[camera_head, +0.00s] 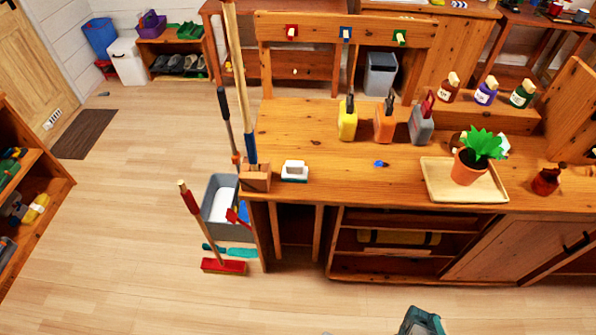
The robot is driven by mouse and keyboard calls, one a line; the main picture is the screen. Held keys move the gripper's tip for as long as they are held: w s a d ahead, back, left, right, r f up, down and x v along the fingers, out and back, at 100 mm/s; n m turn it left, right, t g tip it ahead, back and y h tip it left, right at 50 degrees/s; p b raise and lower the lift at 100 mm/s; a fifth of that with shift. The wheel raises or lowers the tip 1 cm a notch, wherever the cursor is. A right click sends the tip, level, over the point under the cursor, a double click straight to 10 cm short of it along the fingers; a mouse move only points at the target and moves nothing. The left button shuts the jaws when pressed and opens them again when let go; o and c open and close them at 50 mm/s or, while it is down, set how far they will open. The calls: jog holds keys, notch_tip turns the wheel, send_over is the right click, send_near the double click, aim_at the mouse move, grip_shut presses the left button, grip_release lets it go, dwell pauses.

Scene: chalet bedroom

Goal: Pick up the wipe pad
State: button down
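A small white block with a dark green lower edge (294,171) sits on the left front part of the wooden workbench (300,130); it looks like the wipe pad. It stands just right of a wooden block holder (256,178) with long handles in it. A dark, teal-tinted part (421,322), seemingly of my gripper, shows at the bottom edge, cut off by the frame. It is well below and right of the pad and apart from it. Its fingertips cannot be made out.
Yellow (347,122), orange (384,125) and grey (421,124) bottles stand behind on the bench. A small blue item (380,163) lies right of the pad. A tray (440,182) holds a potted plant (470,166). A red broom (223,266) and grey bin (220,203) stand left.

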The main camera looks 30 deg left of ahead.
dwell(0.3)
grip_release()
dwell(0.5)
jog(key=shift+w, duration=0.1)
